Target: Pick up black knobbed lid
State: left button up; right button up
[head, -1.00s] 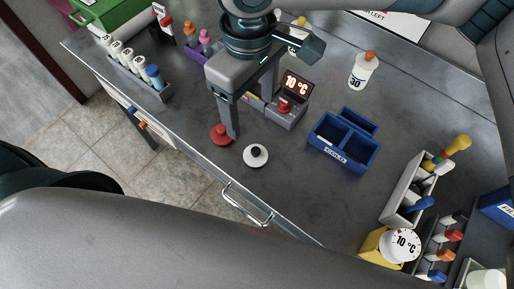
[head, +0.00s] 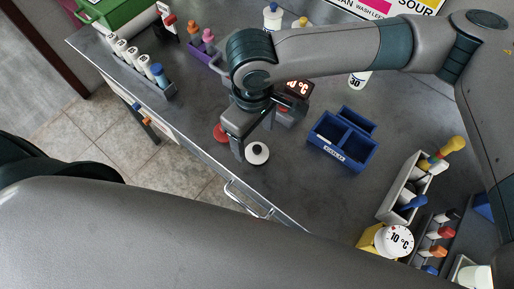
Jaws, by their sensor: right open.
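The black knobbed lid (head: 257,155) is a white disc with a black knob, lying on the grey bench top near its front edge. My right gripper (head: 254,137) reaches over the bench from the right and points down, just behind the lid in the head view. Its jaws are open and empty, with one finger at the lid's left edge; I cannot tell whether it touches. A red knobbed lid (head: 220,133) lies just left of the gripper, partly hidden by it. My left gripper is not in view.
A blue two-part box (head: 344,157) stands right of the lid. A rack of vials (head: 167,92) stands at left. The bench front has a handle (head: 248,197).

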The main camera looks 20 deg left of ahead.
aim_at(257, 148)
jog(key=shift+f, duration=0.4)
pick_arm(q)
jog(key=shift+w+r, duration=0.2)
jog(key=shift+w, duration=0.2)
pick_arm(e)
jog(key=shift+d+f+p, duration=0.2)
jog(key=shift+f+p, duration=0.25)
jog(key=shift+f, duration=0.15)
jog(key=f+p, duration=0.1)
jog(key=f, duration=0.2)
jog(key=shift+d, duration=0.2)
jog(key=shift+f, duration=0.5)
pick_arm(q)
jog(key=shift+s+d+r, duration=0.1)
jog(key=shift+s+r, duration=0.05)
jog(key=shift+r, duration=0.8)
pick_arm(e)
jog(key=c, duration=1.1)
